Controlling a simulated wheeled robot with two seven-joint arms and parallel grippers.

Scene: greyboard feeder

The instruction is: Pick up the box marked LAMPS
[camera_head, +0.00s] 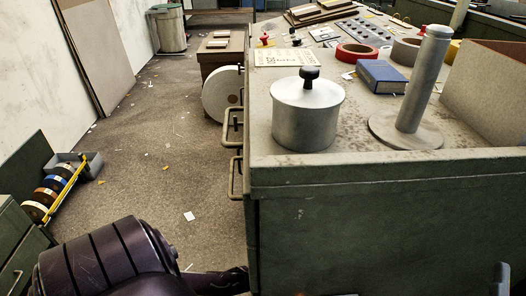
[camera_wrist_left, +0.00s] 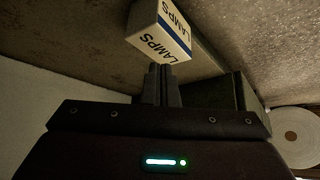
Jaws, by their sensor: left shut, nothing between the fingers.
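The white box marked LAMPS (camera_wrist_left: 157,36), with a blue stripe, shows at the top of the left wrist view, cut off by the upper edge. My left gripper (camera_wrist_left: 160,68) points at it with its fingers together and empty. The fingertips appear just below the box's near edge; I cannot tell if they touch it. In the head view my left arm comes in at the bottom left, and its gripper end is not clearly visible. I cannot make out the box in the head view.
A green bench (camera_head: 300,172) fills the right, holding a lidded metal pot (camera_head: 306,115), a post on a round base (camera_head: 410,125) and a blue book (camera_head: 382,76). Drawer handles (camera_head: 233,125) stick out on its left side. A tape rack (camera_head: 62,182) stands on the left; the floor between is mostly clear.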

